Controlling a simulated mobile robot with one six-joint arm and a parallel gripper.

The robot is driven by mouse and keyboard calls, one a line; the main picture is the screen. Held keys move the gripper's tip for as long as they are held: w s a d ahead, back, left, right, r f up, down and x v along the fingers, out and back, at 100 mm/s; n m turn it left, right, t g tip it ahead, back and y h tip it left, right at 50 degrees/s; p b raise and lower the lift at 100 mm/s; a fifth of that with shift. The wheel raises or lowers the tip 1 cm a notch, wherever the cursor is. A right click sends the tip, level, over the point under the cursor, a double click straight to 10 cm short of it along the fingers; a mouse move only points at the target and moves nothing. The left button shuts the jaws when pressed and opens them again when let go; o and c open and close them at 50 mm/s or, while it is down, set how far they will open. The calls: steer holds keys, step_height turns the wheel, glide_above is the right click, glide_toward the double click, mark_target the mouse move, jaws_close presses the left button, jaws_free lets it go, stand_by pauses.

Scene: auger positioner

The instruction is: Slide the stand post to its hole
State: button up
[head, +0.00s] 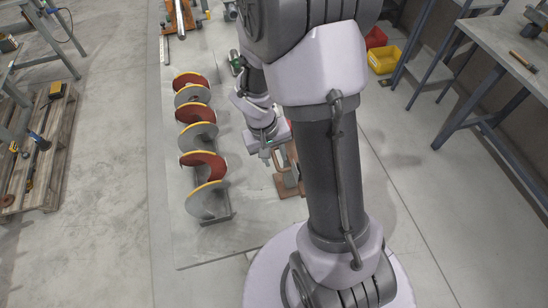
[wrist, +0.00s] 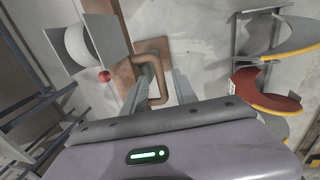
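The brown stand (head: 287,174) rises from a flat brown base plate (head: 291,190) on the floor slab, just right of my gripper (head: 266,155). In the wrist view, a bent brown handle-like loop (wrist: 163,74) lies ahead of my gripper (wrist: 160,76), over the brown plate (wrist: 182,90). The two fingers are spread apart, one on each side of the loop. I cannot tell whether either finger touches it. A brown upright (wrist: 122,22) runs to the top edge of that view. I cannot make out the hole; my arm hides part of the stand in the head view.
Orange-edged auger flights (head: 205,198) stand in a row left of my gripper. In the wrist view, a grey curved part (wrist: 84,46) and a red knob (wrist: 104,76) are close on the left. A yellow bin (head: 384,60) and workbench (head: 500,50) stand right.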

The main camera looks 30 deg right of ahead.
steer(key=shift+f, duration=0.1)
jaws_close()
stand_by(1.4)
